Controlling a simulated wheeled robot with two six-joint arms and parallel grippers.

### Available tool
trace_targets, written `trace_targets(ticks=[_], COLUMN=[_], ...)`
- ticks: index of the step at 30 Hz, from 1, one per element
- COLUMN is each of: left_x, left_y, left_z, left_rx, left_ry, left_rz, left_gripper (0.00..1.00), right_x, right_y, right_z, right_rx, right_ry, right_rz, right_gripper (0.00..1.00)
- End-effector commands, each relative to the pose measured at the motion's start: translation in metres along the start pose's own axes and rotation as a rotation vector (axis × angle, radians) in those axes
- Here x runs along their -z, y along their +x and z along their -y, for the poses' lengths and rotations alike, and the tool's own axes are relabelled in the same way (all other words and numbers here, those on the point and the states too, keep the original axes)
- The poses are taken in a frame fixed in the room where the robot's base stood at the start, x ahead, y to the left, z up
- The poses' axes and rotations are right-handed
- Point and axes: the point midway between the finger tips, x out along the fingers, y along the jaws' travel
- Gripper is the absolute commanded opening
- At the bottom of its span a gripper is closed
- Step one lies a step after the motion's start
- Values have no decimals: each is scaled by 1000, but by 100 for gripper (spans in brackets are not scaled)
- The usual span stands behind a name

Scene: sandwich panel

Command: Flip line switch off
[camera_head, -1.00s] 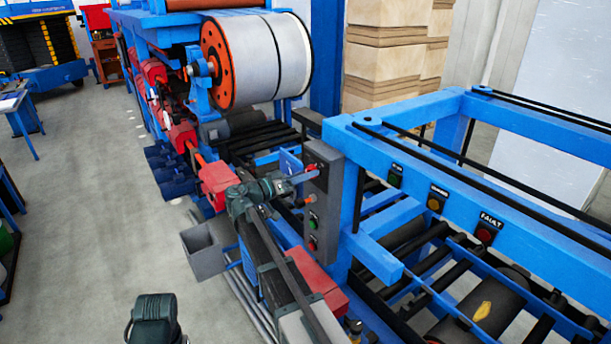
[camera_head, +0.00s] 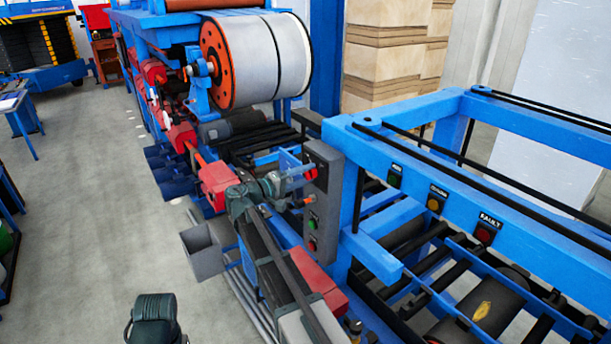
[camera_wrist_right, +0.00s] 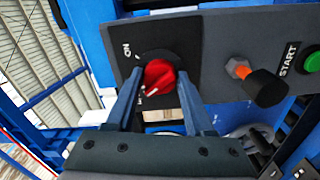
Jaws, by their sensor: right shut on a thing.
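The line switch is a red rotary knob (camera_wrist_right: 158,77) on a black plate on the grey control box. An "ON" label shows at its upper left in the right wrist view. A second label at its lower left is mostly hidden by a finger. The knob's white mark is at its lower left side. My right gripper (camera_wrist_right: 158,88) is shut on the red knob, one blue finger on each side. In the head view the right gripper (camera_head: 298,174) reaches the top of the control box (camera_head: 322,205). My left gripper is not in view.
Below the switch on the box are an orange-and-black lever (camera_wrist_right: 258,83) and a green START button (camera_wrist_right: 313,63). A blue roller-conveyor frame (camera_head: 440,170) stands close on the right. A large orange-flanged roll (camera_head: 260,60) is behind. Open floor (camera_head: 90,200) lies left.

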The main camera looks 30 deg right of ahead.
Motion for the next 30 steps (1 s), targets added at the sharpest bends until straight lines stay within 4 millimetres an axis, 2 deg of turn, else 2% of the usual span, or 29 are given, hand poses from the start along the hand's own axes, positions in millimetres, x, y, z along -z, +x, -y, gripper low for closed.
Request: trace_targets(ticks=[12, 30], left_x=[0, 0], left_y=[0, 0], left_z=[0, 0], left_rx=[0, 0], left_ry=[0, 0], left_rz=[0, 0], left_gripper=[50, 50], right_x=[0, 0], right_y=[0, 0], right_z=[0, 0], right_rx=[1, 2], right_ry=[-189, -221], right_rz=[-1, -1], right_gripper=[0, 0])
